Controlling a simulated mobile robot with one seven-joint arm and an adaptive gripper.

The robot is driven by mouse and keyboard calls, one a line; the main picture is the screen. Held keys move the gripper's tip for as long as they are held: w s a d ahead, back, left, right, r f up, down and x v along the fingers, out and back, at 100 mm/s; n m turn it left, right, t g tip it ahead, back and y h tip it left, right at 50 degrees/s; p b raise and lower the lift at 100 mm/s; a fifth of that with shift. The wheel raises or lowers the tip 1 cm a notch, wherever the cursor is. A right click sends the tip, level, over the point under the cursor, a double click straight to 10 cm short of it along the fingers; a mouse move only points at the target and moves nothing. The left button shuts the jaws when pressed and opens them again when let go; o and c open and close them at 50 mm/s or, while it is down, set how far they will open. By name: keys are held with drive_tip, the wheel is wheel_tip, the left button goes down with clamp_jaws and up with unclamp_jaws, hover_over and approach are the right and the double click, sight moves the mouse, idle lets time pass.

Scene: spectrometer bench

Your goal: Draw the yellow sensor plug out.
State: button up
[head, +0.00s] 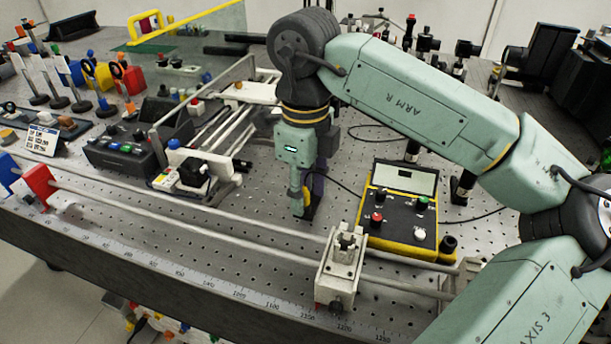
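My gripper (303,208) points straight down over the perforated bench, left of a yellow-edged control box (398,243). A small yellow part (306,193) shows at the fingers; it may be the sensor plug, but I cannot tell whether it is held or lies behind them. A dark block (316,192) stands close behind the fingers and is partly hidden by them. A thin black cable (335,190) runs from near the fingers toward the box. The finger gap is not clear from this side.
A white carriage (340,268) sits on the front rail, right of and nearer than my gripper. Left are a black switch box (125,150) and a white-and-black device (192,176). Optics on posts crowd the back. Some bare bench (255,210) shows left of my gripper.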

drive_tip(key=shift+c, duration=0.3)
clamp_jaws()
idle(0.3)
